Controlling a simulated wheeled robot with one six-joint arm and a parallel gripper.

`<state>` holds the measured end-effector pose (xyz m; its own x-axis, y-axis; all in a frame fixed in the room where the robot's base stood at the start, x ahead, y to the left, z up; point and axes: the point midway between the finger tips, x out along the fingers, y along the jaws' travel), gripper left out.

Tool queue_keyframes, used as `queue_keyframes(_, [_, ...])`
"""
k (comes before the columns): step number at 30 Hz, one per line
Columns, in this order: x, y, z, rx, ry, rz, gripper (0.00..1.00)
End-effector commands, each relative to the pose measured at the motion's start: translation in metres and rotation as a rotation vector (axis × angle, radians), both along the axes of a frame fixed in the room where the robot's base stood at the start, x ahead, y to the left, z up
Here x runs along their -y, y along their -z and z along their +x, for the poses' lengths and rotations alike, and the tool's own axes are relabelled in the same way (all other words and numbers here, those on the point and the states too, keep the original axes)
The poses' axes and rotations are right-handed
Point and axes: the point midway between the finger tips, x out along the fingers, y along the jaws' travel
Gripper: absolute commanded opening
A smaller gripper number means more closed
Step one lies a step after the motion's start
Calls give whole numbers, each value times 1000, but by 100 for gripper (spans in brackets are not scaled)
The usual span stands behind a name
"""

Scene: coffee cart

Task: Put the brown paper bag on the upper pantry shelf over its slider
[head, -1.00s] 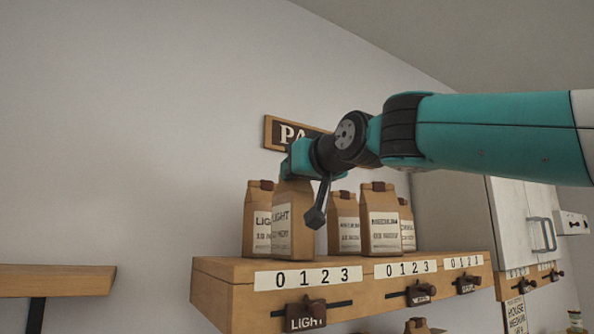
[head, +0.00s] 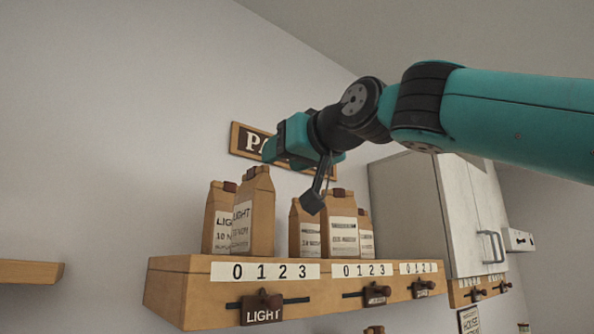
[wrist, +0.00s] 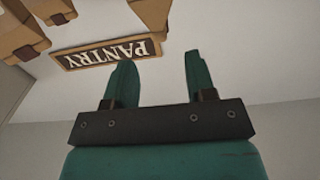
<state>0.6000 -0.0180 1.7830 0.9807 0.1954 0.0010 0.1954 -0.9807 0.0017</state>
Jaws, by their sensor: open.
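A brown paper bag labelled LIGHT (head: 258,215) stands upright on the wooden pantry shelf (head: 168,298), above the dark LIGHT slider (head: 262,314) on the shelf's front. A second LIGHT bag (head: 216,210) stands just behind it to the left, partly hidden. My gripper (head: 275,150) is above and slightly right of the front bag's folded top, apart from it in the picture. In the wrist view its two teal fingers (wrist: 159,62) are spread with nothing between them. I cannot tell which bag is the one cut off at the wrist view's top (wrist: 152,12).
More brown bags (head: 340,225) stand to the right on the shelf, above two other sliders (head: 377,295). The PANTRY sign (head: 243,139) hangs on the wall behind my gripper. A white cabinet (head: 425,205) is at right. A lower wooden shelf (head: 30,272) is at far left.

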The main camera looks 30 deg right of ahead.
Motion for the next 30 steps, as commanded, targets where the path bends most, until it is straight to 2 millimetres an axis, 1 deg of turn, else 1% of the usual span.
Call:
queue_keyframes(1, [1, 9, -9, 3, -1, 1, 51])
queue_keyframes(7, [5, 6, -24, 1, 1, 0, 51])
queue_keyframes(11, [6, 4, -30, -1, 0, -1, 51])
queue_keyframes(16, [6, 1, -33, -2, 0, -1, 51])
queue_keyframes(30, [7, 1, -33, -2, 0, -1, 51])
